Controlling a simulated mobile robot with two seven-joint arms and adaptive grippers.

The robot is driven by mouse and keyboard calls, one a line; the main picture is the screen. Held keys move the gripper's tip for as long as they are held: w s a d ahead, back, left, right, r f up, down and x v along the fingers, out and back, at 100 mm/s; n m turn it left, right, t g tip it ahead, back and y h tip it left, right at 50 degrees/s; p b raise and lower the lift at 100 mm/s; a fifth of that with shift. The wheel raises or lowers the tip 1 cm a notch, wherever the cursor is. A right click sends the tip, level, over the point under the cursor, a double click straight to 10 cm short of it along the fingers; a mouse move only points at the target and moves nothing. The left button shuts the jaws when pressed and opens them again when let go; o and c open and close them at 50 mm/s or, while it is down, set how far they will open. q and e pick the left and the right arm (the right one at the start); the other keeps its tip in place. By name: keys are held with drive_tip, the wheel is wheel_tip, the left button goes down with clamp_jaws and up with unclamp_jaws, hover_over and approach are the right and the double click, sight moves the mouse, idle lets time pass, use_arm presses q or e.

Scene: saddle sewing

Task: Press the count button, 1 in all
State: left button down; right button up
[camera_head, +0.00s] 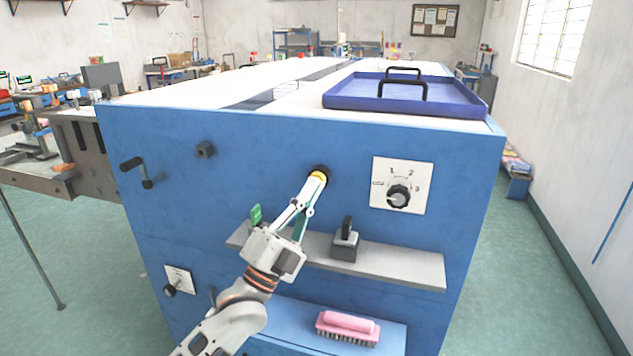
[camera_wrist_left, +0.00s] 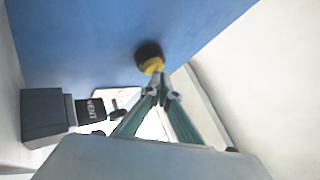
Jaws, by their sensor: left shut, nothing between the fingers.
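The count button looks like the yellow cap in a black round collar (camera_head: 321,171) on the front face of the blue cabinet (camera_head: 230,150). The button also shows in the left wrist view (camera_wrist_left: 152,66). My left gripper (camera_head: 313,184) is shut and empty, its fingertips pointing at the yellow cap. In the left wrist view the fingertips (camera_wrist_left: 160,88) lie right at the cap's edge and overlap it. I cannot tell whether they touch it or whether the cap is pushed in. My right gripper is not in view.
A dial on a white plate (camera_head: 418,174) is right of the button. Below are a grey shelf (camera_head: 400,267) with a black-handled block (camera_head: 344,245), and a pink brush (camera_head: 347,325). A crank handle (camera_head: 145,174) sticks out at left. A purple tray (camera_head: 345,101) lies on top.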

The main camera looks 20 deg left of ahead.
use_arm(q)
drive_tip(key=shift+w, duration=0.2)
drive_tip(key=shift+w+a+r, duration=0.15)
drive_tip(key=shift+a+r, duration=0.05)
drive_tip(key=shift+r, duration=0.15)
idle(1.0)
drive_tip(key=shift+f, duration=0.1)
drive_tip(key=shift+s+d+f, duration=0.15)
drive_tip(key=shift+s+f, duration=0.2)
drive_tip(key=shift+s, duration=0.15)
drive_tip(key=shift+p, duration=0.3)
